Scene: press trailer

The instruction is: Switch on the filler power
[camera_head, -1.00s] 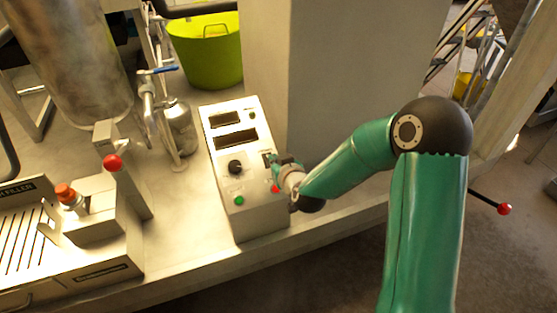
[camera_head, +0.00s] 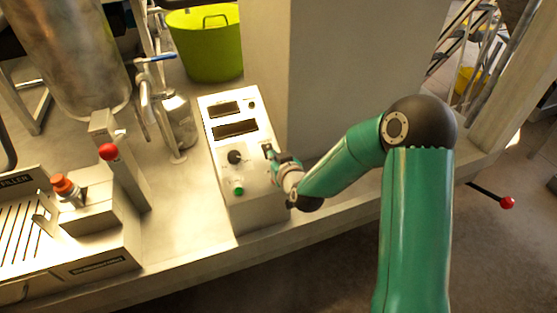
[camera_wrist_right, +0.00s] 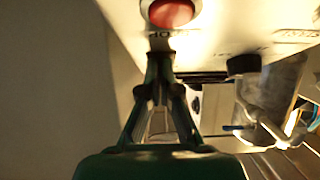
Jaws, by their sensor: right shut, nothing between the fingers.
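The light control box (camera_head: 220,170) stands on the bench beside the pillar, with two dark displays, a black knob (camera_head: 234,157) and a green button (camera_head: 238,190) on its sloped face. My right gripper (camera_head: 269,152) is at the right side of this face, its fingers shut and empty. A small dark switch-like part shows at its fingertips; I cannot tell whether they touch it. In the right wrist view the fingertips (camera_wrist_right: 160,47) are close to the panel, near a red button (camera_wrist_right: 170,12). The gripper covers that button in the head view. My left gripper is not in view.
At left is the filler machine (camera_head: 105,222) with a red-orange button (camera_head: 65,185) and a red ball knob (camera_head: 109,151). A metal tank (camera_head: 70,60) and a small canister (camera_head: 178,122) stand behind. The pillar (camera_head: 330,80) rises close behind the box. A green tub (camera_head: 208,50) is at the back.

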